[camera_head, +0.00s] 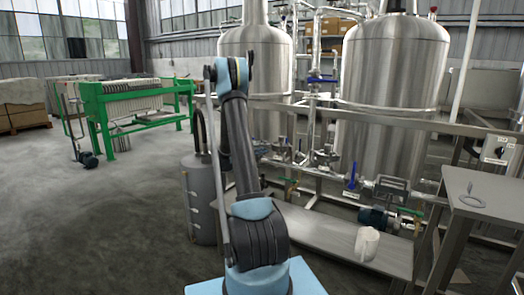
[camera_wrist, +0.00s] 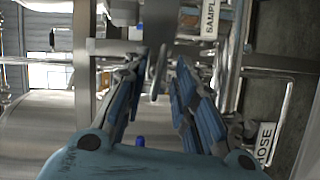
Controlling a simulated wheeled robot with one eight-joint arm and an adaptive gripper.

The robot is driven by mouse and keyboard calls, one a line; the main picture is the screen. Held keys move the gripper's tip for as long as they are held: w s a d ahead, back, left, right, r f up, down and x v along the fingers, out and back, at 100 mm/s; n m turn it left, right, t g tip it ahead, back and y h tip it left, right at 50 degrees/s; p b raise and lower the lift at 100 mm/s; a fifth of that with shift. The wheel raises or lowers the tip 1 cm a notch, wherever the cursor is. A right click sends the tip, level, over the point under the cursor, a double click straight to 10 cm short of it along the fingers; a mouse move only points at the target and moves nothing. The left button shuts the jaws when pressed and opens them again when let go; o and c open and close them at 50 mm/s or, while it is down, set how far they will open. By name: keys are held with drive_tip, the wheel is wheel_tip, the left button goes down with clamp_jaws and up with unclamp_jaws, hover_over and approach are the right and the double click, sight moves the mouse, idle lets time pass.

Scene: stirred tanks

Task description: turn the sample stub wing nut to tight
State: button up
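In the wrist view my gripper (camera_wrist: 163,58) has its two blue-grey fingers apart, with a clear gap between the tips. A narrow grey metal piece (camera_wrist: 158,74) shows in that gap and may be a wing of the sample stub wing nut. I see no clear contact between it and either finger, and its depth is hard to tell. A SAMPLE label (camera_wrist: 209,18) stands turned on its side, up and right of the fingertips. In the head view my gripper does not show, and I cannot make out the wing nut there.
Two steel tanks (camera_head: 395,75) (camera_head: 262,55) stand behind a pipe frame. A blue valve handle (camera_head: 352,176) and a pump (camera_head: 378,218) sit low on the right. A HOSE label (camera_wrist: 264,143) is at the wrist view's lower right. Open floor (camera_head: 110,220) lies left.

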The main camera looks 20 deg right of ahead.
clamp_jaws()
idle(0.4)
drive_tip(key=shift+s+d+r+m+t+y, duration=0.15)
drive_tip(key=shift+m+t+y, duration=0.65)
drive_tip(key=shift+m, duration=1.15)
drive_tip(key=shift+s+r+m+t+y, duration=0.1)
drive_tip(key=shift+m+t+y, duration=0.15)
drive_tip(key=shift+m+y, duration=1.35)
drive_tip(key=shift+s+d+r+m+t+y, duration=0.15)
drive_tip(key=shift+m+t+y, duration=0.45)
drive_tip(key=shift+m, duration=1.75)
drive_tip(key=shift+a, duration=0.1)
